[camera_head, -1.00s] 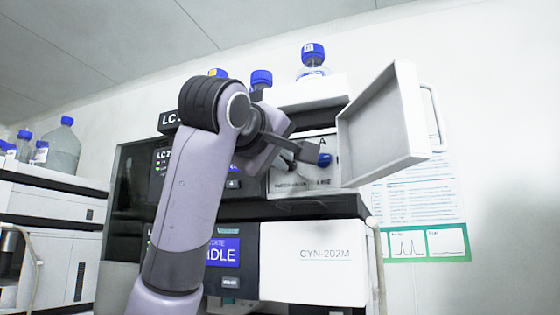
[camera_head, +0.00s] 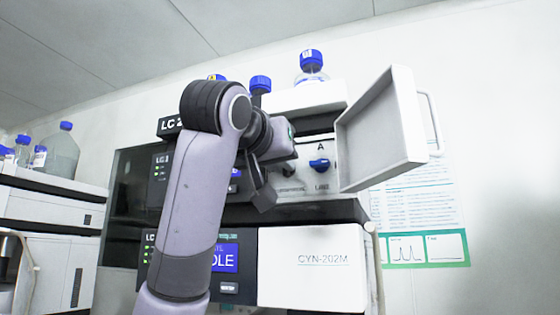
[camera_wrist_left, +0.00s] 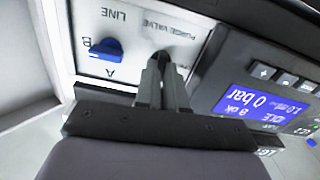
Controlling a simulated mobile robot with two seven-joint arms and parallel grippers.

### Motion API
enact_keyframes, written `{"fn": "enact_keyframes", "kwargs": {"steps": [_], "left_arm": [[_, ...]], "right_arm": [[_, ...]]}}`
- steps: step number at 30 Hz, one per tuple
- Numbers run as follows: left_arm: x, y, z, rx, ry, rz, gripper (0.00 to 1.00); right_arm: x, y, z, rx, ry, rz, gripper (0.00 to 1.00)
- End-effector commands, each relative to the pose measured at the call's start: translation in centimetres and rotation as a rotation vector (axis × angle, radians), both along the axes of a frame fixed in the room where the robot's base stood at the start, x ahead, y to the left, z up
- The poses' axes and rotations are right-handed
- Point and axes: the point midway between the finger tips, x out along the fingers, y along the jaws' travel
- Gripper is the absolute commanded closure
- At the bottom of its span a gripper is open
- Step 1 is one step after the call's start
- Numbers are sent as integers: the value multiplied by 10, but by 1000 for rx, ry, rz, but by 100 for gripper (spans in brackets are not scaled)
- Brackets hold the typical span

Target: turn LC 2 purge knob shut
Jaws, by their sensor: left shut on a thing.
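The LC 2 purge knob (camera_wrist_left: 161,60) is a small dark knob beside the "PURGE VALVE" lettering in the left wrist view, mostly hidden by my fingers. My left gripper (camera_wrist_left: 163,79) is shut on it. In the head view my left gripper (camera_head: 281,157) is at the white valve panel (camera_head: 300,147), left of the blue line knob. My own arm and hand hide the purge knob and fingertips there. The blue line knob (camera_head: 319,164) sits under the letter A, and also shows in the left wrist view (camera_wrist_left: 103,48), apart from my fingers. My right gripper is not in view.
A white door (camera_head: 385,140) with a handle stands open right of the panel. Blue-capped bottles (camera_head: 312,65) stand on top. A display (camera_wrist_left: 258,104) reading 0 bar is beside the panel.

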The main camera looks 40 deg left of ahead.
Motion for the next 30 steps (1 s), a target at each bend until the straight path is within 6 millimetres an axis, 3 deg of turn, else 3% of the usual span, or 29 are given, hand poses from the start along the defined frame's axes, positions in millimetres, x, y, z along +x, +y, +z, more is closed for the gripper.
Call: {"fn": "enact_keyframes", "kwargs": {"steps": [23, 24, 26, 30], "left_arm": [[1, -2, -3, 104, 35, -2, 100], [1, -2, -3, 103, 35, -2, 81], [1, -1, -3, 103, 34, -2, 65], [1, -1, -2, 101, 30, -1, 65]], "right_arm": [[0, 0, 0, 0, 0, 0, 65], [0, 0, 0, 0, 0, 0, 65], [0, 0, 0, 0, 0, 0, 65], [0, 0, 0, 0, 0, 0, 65]]}}
